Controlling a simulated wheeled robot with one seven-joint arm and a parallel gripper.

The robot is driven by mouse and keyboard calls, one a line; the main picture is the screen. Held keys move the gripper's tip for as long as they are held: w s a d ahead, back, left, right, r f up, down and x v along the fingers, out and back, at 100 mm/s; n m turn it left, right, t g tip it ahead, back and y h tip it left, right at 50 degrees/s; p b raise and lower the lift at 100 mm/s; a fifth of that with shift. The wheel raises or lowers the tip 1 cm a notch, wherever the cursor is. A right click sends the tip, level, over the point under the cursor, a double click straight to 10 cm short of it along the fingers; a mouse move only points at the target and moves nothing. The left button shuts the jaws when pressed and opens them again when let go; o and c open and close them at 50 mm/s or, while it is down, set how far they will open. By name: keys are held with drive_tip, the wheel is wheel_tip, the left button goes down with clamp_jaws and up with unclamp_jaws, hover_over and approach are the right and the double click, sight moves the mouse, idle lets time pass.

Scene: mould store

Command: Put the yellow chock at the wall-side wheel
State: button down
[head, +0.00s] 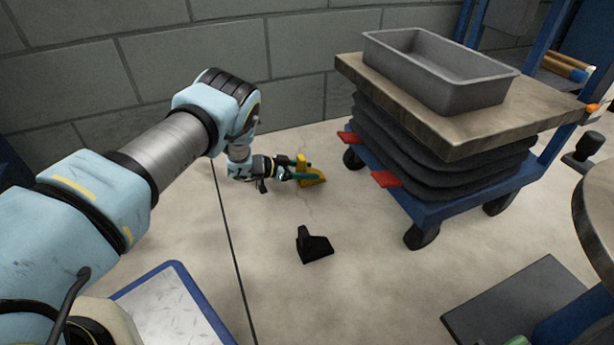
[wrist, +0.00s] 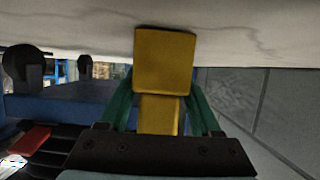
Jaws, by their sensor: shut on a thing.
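The yellow chock (head: 311,174) is between the green fingers of my gripper (head: 300,175), low over or on the floor; I cannot tell if it touches. My gripper is shut on it, and the chock (wrist: 165,60) fills the middle of the wrist view between the fingers (wrist: 160,110). The wall-side wheel (head: 352,158) of the lift cart is to the right of the chock, with a visible gap. The cart's other near-end wheel (head: 421,235) stands closer to me. In the upside-down wrist view a dark wheel (wrist: 28,68) shows at left; I cannot tell which one.
A black chock (head: 314,246) lies on the floor in front of my gripper. Two red pedals (head: 384,179) stick out from the cart (head: 470,205), which carries a grey tray (head: 440,70). The block wall (head: 300,60) is behind. A dark mat (head: 512,300) lies at lower right.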

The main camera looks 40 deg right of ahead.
drive_tip(key=shift+f, duration=0.15)
drive_tip(key=shift+c, duration=0.4)
unclamp_jaws()
drive_tip(key=shift+w+a+r+p, duration=0.2)
drive_tip(key=shift+a+r+p, duration=0.05)
drive_tip(key=shift+r+p, duration=0.2)
drive_tip(key=p+v, duration=0.6)
drive_tip(key=v, duration=0.4)
drive_tip(key=shift+a, duration=0.15)
drive_tip(key=shift+w+a, duration=0.25)
drive_tip(key=shift+a, duration=0.2)
